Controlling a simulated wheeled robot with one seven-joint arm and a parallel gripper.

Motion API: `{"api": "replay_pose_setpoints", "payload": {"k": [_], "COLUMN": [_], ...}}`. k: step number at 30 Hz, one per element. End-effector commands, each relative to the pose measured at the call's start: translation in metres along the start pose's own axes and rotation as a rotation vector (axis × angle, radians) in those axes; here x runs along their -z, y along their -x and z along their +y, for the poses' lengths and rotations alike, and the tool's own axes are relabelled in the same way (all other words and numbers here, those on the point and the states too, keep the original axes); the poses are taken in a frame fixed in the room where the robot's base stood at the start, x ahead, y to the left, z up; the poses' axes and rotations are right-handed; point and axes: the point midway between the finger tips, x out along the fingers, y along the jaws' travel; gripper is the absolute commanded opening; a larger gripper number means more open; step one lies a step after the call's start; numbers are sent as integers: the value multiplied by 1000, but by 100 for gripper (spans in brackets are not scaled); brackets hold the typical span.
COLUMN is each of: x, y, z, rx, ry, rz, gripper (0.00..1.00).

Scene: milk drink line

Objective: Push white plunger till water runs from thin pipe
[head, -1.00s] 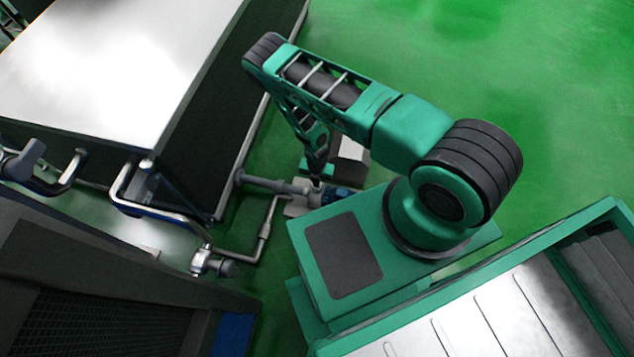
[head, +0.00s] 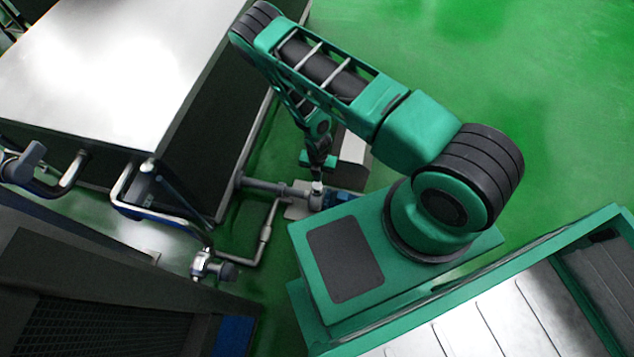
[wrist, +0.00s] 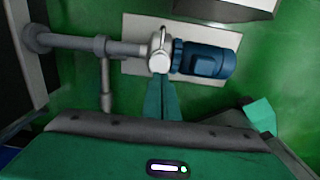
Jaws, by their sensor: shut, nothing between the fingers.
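The white plunger (head: 317,187) stands on top of the small pump fitting in the head view. In the wrist view the fitting's white top (wrist: 161,38) sits just beyond my fingertips. My gripper (wrist: 160,76) is shut and empty, its green fingers pointing at the pump. Whether the tips touch the plunger I cannot tell. In the head view my gripper (head: 318,172) is small and partly hidden, close above the plunger. A thin pipe (head: 266,232) branches from the thicker grey pipe and bends to the left; it also shows in the wrist view (wrist: 106,82). No running water is visible.
A blue motor (wrist: 206,60) sits beside the pump on a pale base plate (wrist: 140,24). A grey pipe (head: 268,187) runs left to the large metal tank (head: 120,65). A grey box (head: 352,160) stands behind the pump. Green floor (head: 500,70) is open at upper right.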

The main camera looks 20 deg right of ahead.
Motion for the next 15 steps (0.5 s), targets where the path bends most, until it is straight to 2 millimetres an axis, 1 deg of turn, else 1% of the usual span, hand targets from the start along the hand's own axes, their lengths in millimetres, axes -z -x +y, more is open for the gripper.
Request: {"api": "replay_pose_setpoints", "payload": {"k": [1, 6, 10, 15], "x": [0, 1, 1, 1], "y": [11, 37, 50, 56], "z": [1, 2, 2, 1], "rx": [-1, -1, -1, 0], "ry": [-1, 2, 3, 3], "rz": [-1, -1, -1, -1], "gripper": [0, 0, 0, 0]}}
